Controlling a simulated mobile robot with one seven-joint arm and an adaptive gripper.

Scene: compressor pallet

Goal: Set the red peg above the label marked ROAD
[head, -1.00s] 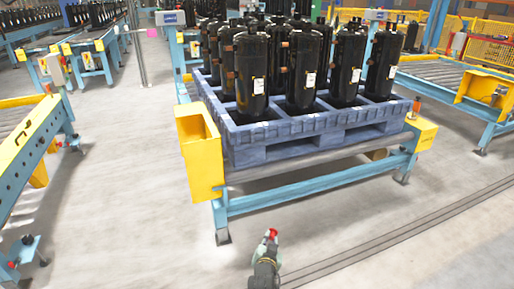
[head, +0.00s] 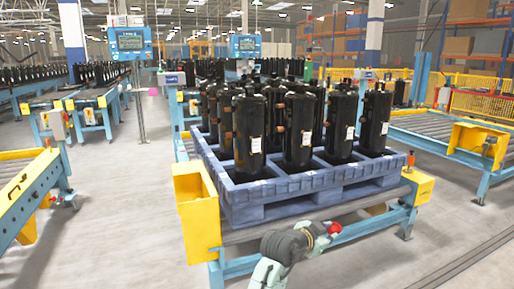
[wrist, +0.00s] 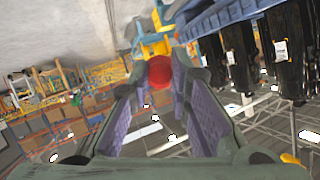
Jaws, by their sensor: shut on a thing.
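My gripper (head: 318,233) is in front of the pallet's front edge in the head view, beside the blue crate-like pallet's lower side. It is shut on the red peg (head: 334,228), which shows as a small red knob at the fingertips. In the wrist view the red peg (wrist: 160,72) sits as a round red end between the two fingertips (wrist: 162,88); the rest of it is hidden. Several black compressors carry small white labels, one on a front compressor (head: 256,145). The print on them is too small to read, so I cannot tell which label says ROAD.
The blue pallet (head: 250,212) holds the compressors on a roller stand with yellow corner boxes (head: 196,215). Roller conveyors stand left (head: 30,200) and right (head: 430,128). Screens on posts (head: 131,42) stand behind. The floor (head: 115,215) left of the stand is clear.

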